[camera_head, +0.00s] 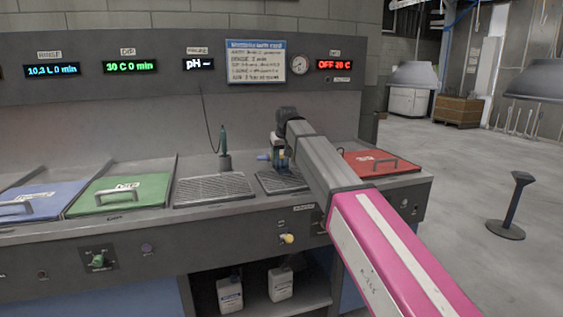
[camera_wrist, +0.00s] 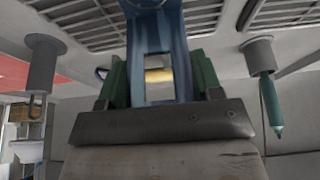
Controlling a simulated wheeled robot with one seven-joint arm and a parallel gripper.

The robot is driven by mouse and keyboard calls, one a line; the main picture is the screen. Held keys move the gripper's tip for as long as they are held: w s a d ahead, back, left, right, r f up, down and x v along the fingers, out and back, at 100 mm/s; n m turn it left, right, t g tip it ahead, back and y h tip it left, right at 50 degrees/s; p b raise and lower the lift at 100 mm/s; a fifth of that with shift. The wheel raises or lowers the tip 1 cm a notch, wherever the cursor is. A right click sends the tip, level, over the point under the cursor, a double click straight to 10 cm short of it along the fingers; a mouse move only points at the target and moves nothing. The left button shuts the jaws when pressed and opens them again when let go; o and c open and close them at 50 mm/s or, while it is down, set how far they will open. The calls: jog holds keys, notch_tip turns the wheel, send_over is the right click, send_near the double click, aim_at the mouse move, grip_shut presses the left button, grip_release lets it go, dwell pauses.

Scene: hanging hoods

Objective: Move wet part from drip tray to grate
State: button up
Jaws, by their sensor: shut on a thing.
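My gripper (camera_head: 281,160) is low over the smaller slatted panel (camera_head: 283,182) in the bench, left of the red lid. In the wrist view, the green fingers of my gripper (camera_wrist: 160,80) are shut on a blue part (camera_wrist: 153,45) with a window-like opening. Something yellow shows through that opening. The wider slatted panel (camera_head: 213,190) is empty, to the left of my gripper. I cannot tell from labels which panel is the drip tray and which the grate. Whether the part touches the panel is hidden.
A teal probe (camera_head: 224,148) stands upright in a holder behind the wider panel, its cable hanging from the wall. A post (camera_head: 511,205) stands on the floor at right.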

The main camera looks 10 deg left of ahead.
aim_at(281, 168)
jog(key=shift+f, duration=1.5)
jog(key=shift+f, duration=0.15)
jog(key=o, duration=1.1)
jog(key=shift+o, duration=0.2)
jog(key=v, duration=1.2)
